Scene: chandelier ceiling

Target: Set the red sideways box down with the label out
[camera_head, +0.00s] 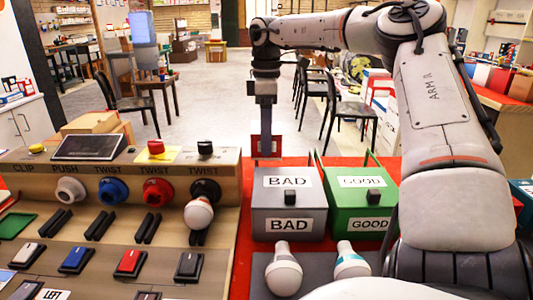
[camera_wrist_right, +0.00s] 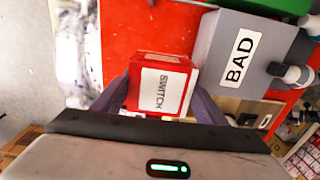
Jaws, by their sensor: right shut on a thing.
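A red box (camera_wrist_right: 162,62) with a white label reading SWITCH is between the fingers of my right gripper (camera_wrist_right: 158,102) in the right wrist view. The gripper is shut on it, and the label faces the wrist camera. In the head view my right gripper (camera_head: 266,125) points down behind the grey BAD bin, with red parts of the box (camera_head: 277,146) showing at its fingertips. I cannot tell whether the box touches the red table surface (camera_head: 243,248). My left gripper is not in view.
The grey BAD bin (camera_head: 289,222) and green GOOD bin (camera_head: 362,223) stand side by side, both lidded. Two bulbs (camera_head: 284,270) lie in front of them. A test panel (camera_head: 110,215) with sockets, switches and a bulb is to the left. Red surface (camera_wrist_right: 150,25) shows clear beyond the box.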

